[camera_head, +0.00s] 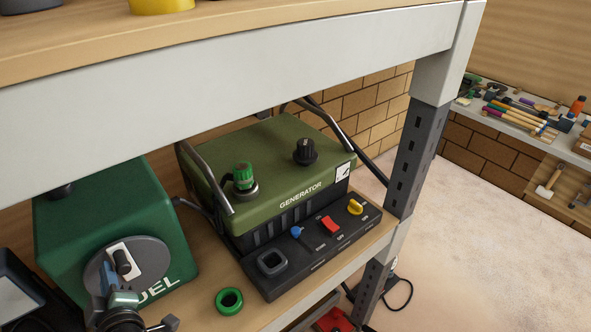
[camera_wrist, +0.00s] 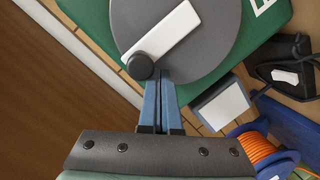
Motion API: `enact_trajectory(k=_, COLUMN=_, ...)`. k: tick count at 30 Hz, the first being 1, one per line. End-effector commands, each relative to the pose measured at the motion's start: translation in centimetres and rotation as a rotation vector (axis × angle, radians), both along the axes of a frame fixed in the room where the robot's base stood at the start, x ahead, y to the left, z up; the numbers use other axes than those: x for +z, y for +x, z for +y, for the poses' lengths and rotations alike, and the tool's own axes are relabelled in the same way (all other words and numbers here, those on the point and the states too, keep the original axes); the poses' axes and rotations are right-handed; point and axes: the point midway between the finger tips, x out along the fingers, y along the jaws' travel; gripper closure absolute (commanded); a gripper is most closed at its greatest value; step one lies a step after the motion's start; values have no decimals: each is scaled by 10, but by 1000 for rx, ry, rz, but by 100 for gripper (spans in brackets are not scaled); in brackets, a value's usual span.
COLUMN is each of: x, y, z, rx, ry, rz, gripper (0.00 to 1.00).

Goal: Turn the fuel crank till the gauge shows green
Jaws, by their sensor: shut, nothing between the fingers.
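The fuel crank is a grey disc (camera_head: 150,257) with a white arm and a black knob (camera_head: 123,262), on the front of a green box (camera_head: 85,205) with partly hidden white lettering. In the wrist view the white arm (camera_wrist: 165,35) slants down left to the knob (camera_wrist: 140,66). My gripper (camera_wrist: 160,76) is shut and empty, its blue fingertips at the disc's edge just beside the knob; whether they touch it is unclear. In the head view my gripper (camera_head: 110,283) is below the knob. I cannot identify a gauge showing green for certain.
A green generator (camera_head: 270,165) with knobs and switches stands to the right. A green ring (camera_head: 229,301) lies on the shelf. A dark box with a grey panel (camera_wrist: 220,105) sits close beside the crank. An orange cable reel (camera_wrist: 265,155) is nearby. A shelf beam (camera_head: 230,95) crosses above.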

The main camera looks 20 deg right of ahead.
Motion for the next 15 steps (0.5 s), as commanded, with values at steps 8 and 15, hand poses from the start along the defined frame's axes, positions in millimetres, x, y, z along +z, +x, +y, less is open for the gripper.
enact_trajectory(k=8, x=-9, y=-4, z=14, rx=5, ry=-1, rz=-1, gripper=100)
enact_trajectory(k=15, x=-7, y=-14, z=14, rx=3, ry=0, rz=3, gripper=100)
